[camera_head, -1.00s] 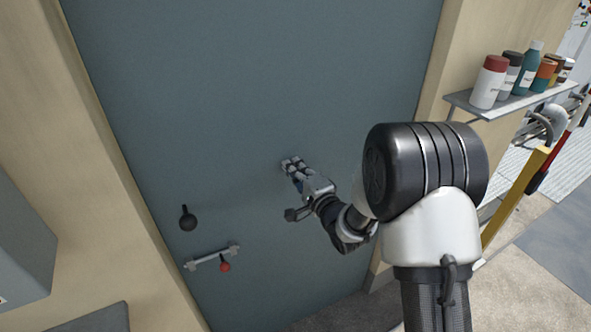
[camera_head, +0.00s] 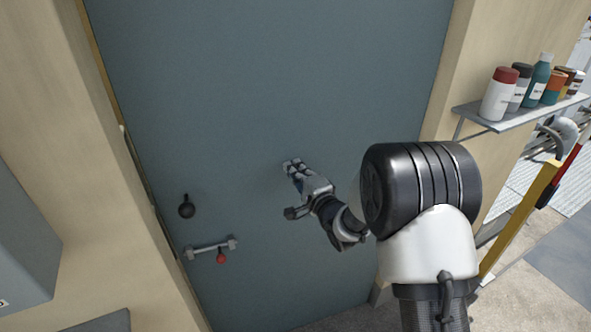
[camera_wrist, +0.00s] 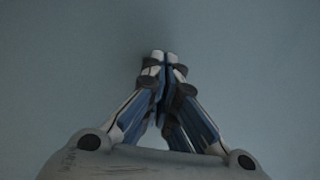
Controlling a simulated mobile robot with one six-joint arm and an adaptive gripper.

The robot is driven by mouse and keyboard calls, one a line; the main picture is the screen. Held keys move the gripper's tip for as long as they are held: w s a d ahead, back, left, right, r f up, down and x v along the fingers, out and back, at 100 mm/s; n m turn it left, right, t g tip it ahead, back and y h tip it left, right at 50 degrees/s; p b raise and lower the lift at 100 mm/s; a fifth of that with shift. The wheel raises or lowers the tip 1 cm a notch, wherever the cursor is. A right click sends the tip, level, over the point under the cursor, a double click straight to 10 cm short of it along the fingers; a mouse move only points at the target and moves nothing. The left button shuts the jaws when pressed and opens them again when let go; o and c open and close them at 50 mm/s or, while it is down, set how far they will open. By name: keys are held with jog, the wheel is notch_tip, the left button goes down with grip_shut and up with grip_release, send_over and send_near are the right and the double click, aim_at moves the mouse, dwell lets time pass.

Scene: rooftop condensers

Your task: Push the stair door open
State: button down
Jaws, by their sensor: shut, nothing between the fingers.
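The stair door (camera_head: 250,90) is a blue-grey panel that fills the middle of the head view. A thin gap shows along its left edge against the cream frame, so it stands slightly ajar. A round dark knob (camera_head: 187,207) and a grey bar handle (camera_head: 211,247) with a red knob (camera_head: 221,257) are at its lower left. My gripper (camera_head: 291,164) is shut and empty, with its fingertips at the door face, right of the knob. In the wrist view the closed fingertips (camera_wrist: 164,55) meet against the plain door surface (camera_wrist: 70,60); exact contact is hard to tell.
A shelf (camera_head: 520,114) with several bottles (camera_head: 498,95) is on the wall right of the door. A yellow post (camera_head: 520,215) stands below it. A grey box (camera_head: 25,250) is on the left wall. Floor shows at lower right.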

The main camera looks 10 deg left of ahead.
aim_at(291, 161)
jog(key=x, duration=0.4)
jog(key=shift+w+d+b, duration=0.1)
jog(key=shift+d+b, duration=0.15)
jog(key=shift+b, duration=0.15)
jog(key=shift+w, duration=0.1)
jog(key=shift+w+a+r, duration=0.25)
jog(key=shift+w+a, duration=0.05)
jog(key=shift+w, duration=0.4)
jog(key=shift+w+a+f+b, duration=0.15)
jog(key=shift+w+a, duration=0.05)
jog(key=shift+w, duration=0.35)
jog(key=shift+w+a+f+b, duration=0.15)
jog(key=shift+w+a, duration=0.1)
jog(key=shift+w, duration=0.35)
jog(key=shift+s+r, duration=0.1)
